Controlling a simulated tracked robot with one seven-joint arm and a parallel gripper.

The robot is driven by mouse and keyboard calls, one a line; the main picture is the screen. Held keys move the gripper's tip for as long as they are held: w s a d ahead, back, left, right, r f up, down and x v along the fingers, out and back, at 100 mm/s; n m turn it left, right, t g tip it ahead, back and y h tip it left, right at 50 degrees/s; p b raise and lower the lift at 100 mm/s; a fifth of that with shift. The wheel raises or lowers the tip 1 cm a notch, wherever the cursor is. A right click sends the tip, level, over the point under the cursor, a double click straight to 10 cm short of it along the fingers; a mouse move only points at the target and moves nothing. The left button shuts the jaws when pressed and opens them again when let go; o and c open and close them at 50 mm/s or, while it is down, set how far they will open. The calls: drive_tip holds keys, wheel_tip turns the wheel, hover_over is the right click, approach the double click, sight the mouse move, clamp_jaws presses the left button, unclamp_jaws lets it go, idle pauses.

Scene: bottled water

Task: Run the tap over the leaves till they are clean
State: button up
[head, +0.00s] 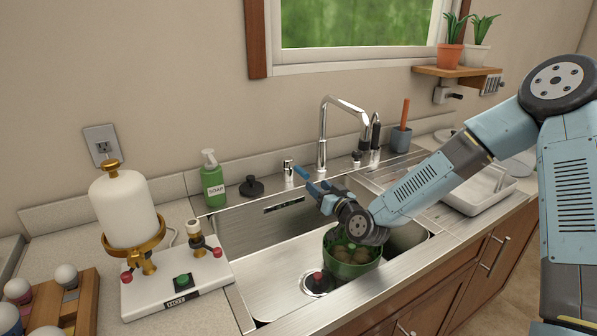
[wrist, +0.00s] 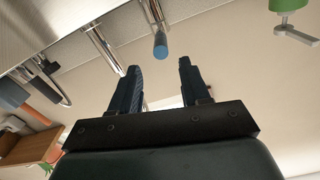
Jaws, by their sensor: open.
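The tap (head: 324,135) is a tall chrome spout behind the sink; no water shows from it. A chrome valve (head: 288,170) stands left of it. In the wrist view, a chrome rod with a blue end (wrist: 160,46) lies beyond and between my fingers, apart from them. My gripper (head: 312,187) is open and empty over the sink, near the valve; it also shows in the wrist view (wrist: 158,72). A green bowl (head: 352,270) sits in the sink below my wrist, holding rounded brownish lumps. I cannot make out separate leaves.
The steel sink (head: 262,262) has a drain with a red-topped part (head: 317,278). A green soap bottle (head: 212,180) and a black stopper (head: 252,187) stand behind it. A white dispenser machine (head: 128,215) is left. A white tray (head: 478,195) is right.

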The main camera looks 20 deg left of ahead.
sight(299, 170)
drive_tip(key=x, duration=1.2)
drive_tip(key=shift+w+a+f, duration=0.1)
drive_tip(key=shift+w+a, duration=0.1)
drive_tip(key=shift+a, duration=0.15)
drive_tip(key=shift+c, duration=0.3)
clamp_jaws()
